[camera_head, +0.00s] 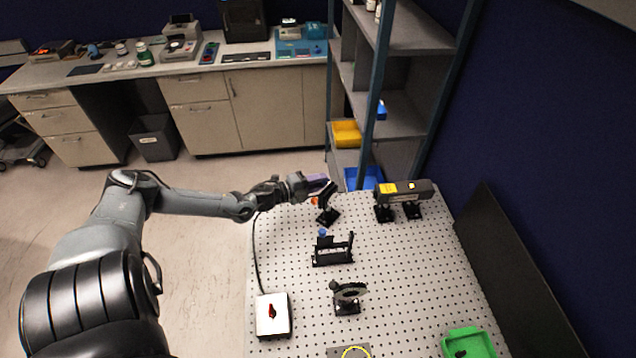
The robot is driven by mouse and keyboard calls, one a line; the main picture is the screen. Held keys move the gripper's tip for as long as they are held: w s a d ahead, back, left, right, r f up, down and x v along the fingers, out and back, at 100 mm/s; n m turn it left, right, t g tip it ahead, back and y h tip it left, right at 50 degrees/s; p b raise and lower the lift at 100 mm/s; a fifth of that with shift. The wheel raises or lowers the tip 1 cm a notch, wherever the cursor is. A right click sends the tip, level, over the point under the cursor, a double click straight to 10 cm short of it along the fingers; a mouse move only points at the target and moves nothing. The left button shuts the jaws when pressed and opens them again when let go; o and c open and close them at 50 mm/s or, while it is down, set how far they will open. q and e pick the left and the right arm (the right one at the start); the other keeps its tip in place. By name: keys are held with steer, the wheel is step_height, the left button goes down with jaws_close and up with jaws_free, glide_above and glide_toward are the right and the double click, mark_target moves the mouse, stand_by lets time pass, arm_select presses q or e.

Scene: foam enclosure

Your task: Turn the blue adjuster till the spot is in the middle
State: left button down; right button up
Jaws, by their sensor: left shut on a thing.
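My left gripper (318,183) reaches in from the left and is shut at the upper left of the rear black optic mount (328,214). What its fingers hold is hidden, so I cannot see its colour. An orange knob (314,200) shows just below the fingers. A small blue knob (322,233) shows at the second black mount (332,252), apart from the gripper. A grey plate with a yellow ring (356,352) is cut off by the bottom edge; I see no spot there. My right gripper is not in view.
A black laser-like unit (415,188) stands at the back right of the perforated board (410,270). A round optic mount (347,295), a white box with a red switch (272,315) and a green tray (468,343) stand nearer. A shelf (400,120) rises behind.

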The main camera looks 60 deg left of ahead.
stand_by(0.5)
arm_select(q)
steer(key=c, duration=0.9)
jaws_free()
steer(key=shift+s, duration=0.1)
steer(key=shift+s+a+r+p, duration=0.1)
steer(key=shift+s+r+p, duration=0.25)
steer(key=shift+s, duration=1.4)
steer(key=shift+s+r+p, duration=0.2)
steer(key=shift+s+p, duration=0.1)
steer(key=shift+s, duration=1.45)
steer(key=shift+s+a+r+p, duration=0.1)
steer(key=shift+s+r+p, duration=0.25)
steer(key=shift+s, duration=1.4)
steer(key=shift+f, duration=0.1)
